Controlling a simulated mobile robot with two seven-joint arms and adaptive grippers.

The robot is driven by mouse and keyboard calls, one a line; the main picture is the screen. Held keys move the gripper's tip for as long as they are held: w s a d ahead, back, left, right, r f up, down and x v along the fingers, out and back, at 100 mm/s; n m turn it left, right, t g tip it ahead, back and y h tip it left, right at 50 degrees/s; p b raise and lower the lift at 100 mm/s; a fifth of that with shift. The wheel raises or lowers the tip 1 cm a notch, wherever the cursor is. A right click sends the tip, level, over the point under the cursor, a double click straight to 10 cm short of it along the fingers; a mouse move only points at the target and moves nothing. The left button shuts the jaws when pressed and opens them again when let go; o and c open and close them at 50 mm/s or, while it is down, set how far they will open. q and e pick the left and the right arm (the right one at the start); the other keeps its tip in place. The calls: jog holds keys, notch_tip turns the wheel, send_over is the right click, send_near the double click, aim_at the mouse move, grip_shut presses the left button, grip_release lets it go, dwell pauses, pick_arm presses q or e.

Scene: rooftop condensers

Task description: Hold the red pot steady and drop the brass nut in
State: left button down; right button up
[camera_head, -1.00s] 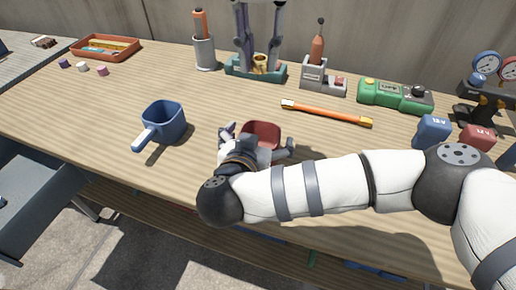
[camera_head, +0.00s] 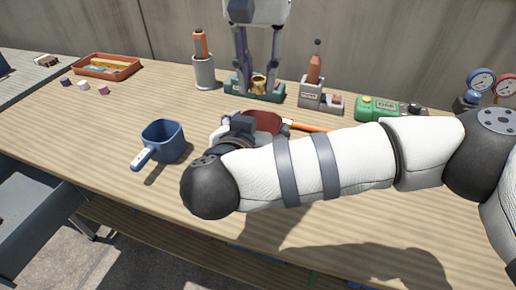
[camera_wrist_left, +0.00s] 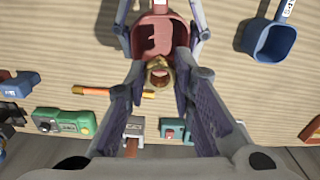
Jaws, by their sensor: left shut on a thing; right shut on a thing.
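The red pot (camera_head: 266,122) is in my right gripper (camera_head: 250,124) in the head view, and my right wrist hides much of the grip. It also shows from above in the left wrist view (camera_wrist_left: 160,36), with gripper parts on both sides, and looks empty. My left gripper (camera_head: 259,84) points down beyond the pot and is shut on the brass nut (camera_head: 260,85). The left wrist view shows the nut (camera_wrist_left: 159,73) between the fingertips, overlapping the pot's near rim. The nut's height over the pot is hard to judge.
A blue pot (camera_head: 163,142) stands left of my right gripper. An orange-handled bar (camera_head: 307,127) lies right of the red pot.

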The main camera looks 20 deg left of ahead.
jog(key=shift+f, duration=3.65)
jog(key=shift+f, duration=0.2)
jog(key=shift+f, duration=0.2)
jog(key=o, duration=1.3)
jog(key=c, duration=1)
pick_arm(q)
notch_tip(320, 180, down, 14)
jog(key=shift+r, duration=0.1)
